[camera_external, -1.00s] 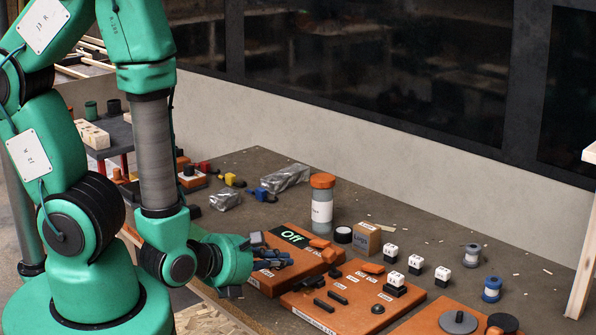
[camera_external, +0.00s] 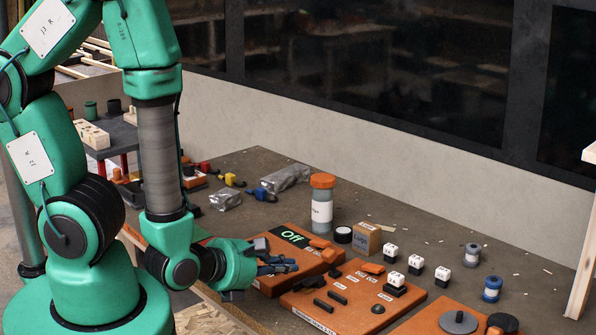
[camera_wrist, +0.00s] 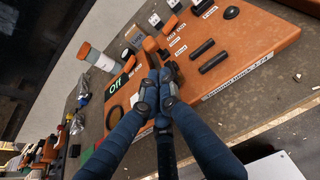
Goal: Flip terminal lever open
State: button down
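The orange terminal board, labelled "Terminal block", shows in the wrist view (camera_wrist: 262,45) and in the external view (camera_external: 318,303). An orange lever (camera_external: 373,267) lies on its far side, beside small white labels; it also shows in the wrist view (camera_wrist: 170,25). Black blocks sit on the board. My gripper (camera_external: 292,265) is low at the board's left end, over the gap towards the "Off" board. In the wrist view, my blue fingertips (camera_wrist: 160,76) are together at the board's edge, with nothing visible held. They hide part of the edge.
The orange board with the "Off" display (camera_external: 291,236) stands directly left of the terminal board. A jar with an orange lid (camera_external: 322,205), a cardboard box (camera_external: 366,239) and several white-topped cubes stand behind. Another orange board (camera_external: 425,320) lies to the right.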

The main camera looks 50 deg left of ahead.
aim_at(330, 250)
jog(key=shift+b+x, duration=1.05)
jog(key=shift+x, duration=3.3)
jog(key=shift+w+r+p, duration=0.1)
jog(key=shift+r+p, duration=0.2)
jog(key=shift+p, duration=0.25)
jog(key=shift+w+r+g+p, duration=0.4)
jog(key=shift+g+p, duration=0.4)
jog(key=shift+p, duration=0.65)
jog(key=w+r+g+p, duration=0.1)
jog(key=g+p, duration=0.1)
jog(key=p, duration=0.2)
jog(key=shift+r, duration=0.2)
jog(key=w+g+p, duration=0.1)
jog(key=p, duration=0.2)
jog(key=shift+r+g, duration=0.15)
jog(key=shift+g, duration=0.15)
jog(key=shift+w+r+g+p, duration=0.2)
jog(key=shift+w+g+p, duration=0.4)
jog(key=shift+p, duration=0.65)
jog(key=shift+w+r+g+p, duration=0.1)
jog(key=shift+w+g+p, duration=0.05)
jog(key=shift+g+p, duration=0.6)
jog(key=shift+w+g+p, duration=0.2)
jog(key=shift+g+p, duration=0.55)
jog(key=shift+w, duration=0.15)
jog(key=shift+r+p, duration=0.15)
jog(key=shift+p, duration=0.2)
